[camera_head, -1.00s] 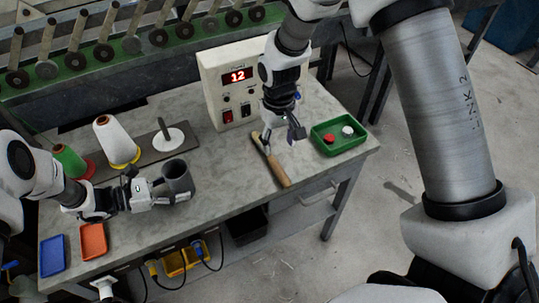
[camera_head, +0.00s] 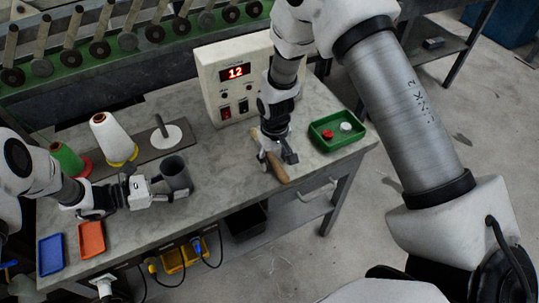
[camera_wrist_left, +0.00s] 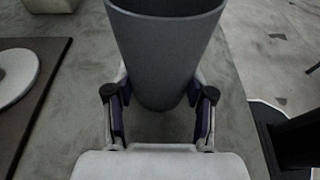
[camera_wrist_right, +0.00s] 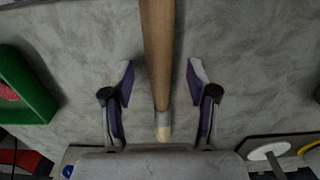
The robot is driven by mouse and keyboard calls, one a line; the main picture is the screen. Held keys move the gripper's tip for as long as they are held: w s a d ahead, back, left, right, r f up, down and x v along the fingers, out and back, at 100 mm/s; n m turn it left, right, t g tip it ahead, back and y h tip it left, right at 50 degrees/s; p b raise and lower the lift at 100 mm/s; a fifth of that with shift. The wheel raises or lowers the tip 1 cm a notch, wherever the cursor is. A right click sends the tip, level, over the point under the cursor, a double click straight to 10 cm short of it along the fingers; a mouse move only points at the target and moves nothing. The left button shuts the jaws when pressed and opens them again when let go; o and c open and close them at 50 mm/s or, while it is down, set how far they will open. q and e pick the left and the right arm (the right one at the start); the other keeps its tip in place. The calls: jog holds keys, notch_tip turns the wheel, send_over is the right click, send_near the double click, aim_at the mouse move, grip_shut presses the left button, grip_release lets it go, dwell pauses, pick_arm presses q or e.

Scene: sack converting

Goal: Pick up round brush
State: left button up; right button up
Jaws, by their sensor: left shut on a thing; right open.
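The round brush (camera_head: 279,170) lies on the grey table near its front edge, its wooden handle pointing toward the front. In the right wrist view its handle (camera_wrist_right: 157,55) runs between the two fingers. My right gripper (camera_head: 276,158) is open over the brush, one finger on each side with a gap to the handle; it also shows in the right wrist view (camera_wrist_right: 160,85). My left gripper (camera_head: 160,188) is shut on a dark grey cup (camera_head: 176,172), which stands upright; the left wrist view shows the cup (camera_wrist_left: 165,50) between the fingers (camera_wrist_left: 160,95).
A green tray (camera_head: 337,142) with a red and a white piece stands right of the brush. A control box (camera_head: 226,103) reading 12 is behind. Thread cones (camera_head: 113,138), a spindle plate (camera_head: 166,137), and blue (camera_head: 51,254) and orange (camera_head: 91,240) trays are left. The middle front of the table is clear.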

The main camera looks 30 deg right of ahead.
grip_shut()
jog(key=shift+r, duration=0.1)
